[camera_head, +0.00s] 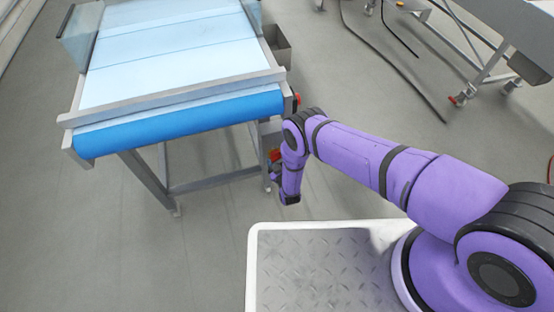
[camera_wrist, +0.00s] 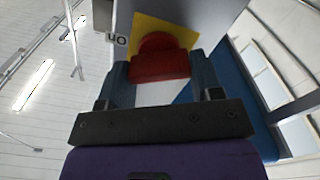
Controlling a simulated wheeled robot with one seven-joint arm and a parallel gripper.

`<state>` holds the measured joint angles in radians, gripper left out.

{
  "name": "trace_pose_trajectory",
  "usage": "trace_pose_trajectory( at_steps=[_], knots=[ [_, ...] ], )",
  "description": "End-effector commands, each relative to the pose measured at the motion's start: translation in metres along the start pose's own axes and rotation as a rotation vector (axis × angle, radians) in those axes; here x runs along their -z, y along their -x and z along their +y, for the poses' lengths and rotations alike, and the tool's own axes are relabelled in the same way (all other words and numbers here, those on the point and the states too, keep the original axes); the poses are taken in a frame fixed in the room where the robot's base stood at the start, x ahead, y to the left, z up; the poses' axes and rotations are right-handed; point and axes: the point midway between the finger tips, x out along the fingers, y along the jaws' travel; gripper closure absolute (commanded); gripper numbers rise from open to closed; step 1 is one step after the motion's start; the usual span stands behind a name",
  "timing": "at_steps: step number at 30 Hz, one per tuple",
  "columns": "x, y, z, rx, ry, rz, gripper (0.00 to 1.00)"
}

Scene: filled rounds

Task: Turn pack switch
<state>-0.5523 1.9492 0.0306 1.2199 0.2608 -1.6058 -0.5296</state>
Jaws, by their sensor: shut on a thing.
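The pack switch is a red knob (camera_wrist: 158,58) on a yellow plate (camera_wrist: 178,30), fixed to a grey box (camera_wrist: 212,22) in the wrist view. My gripper (camera_wrist: 160,75) is shut on the red knob, with one dark blue-grey finger on each side of it. In the head view, my gripper (camera_head: 275,172) is beside the near right corner of the conveyor, partly hidden by my purple wrist. A bit of red shows there, too small to tell its angle.
The conveyor (camera_head: 175,88) has a pale belt, a blue front roller and metal legs. Another metal frame (camera_head: 490,62) stands at the upper right, with dark cables on the floor near it. Grey floor (camera_head: 110,250) is clear at the lower left.

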Motion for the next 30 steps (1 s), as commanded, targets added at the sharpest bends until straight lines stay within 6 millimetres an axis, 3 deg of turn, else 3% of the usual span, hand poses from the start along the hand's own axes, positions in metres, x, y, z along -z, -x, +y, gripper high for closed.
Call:
trace_pose_trajectory(
  at_steps=[13,14,17,26,30],
  knots=[
    [-0.001,0.001,0.000,0.001,0.015,-0.003,0.64],
    [-0.001,0.001,0.000,0.001,0.015,-0.003,0.38],
    [-0.001,0.001,0.000,0.001,0.015,-0.003,0.15],
    [-0.001,0.002,0.000,0.001,0.015,-0.002,0.15],
    [-0.001,0.013,-0.001,0.002,0.015,-0.004,0.15]
  ],
)
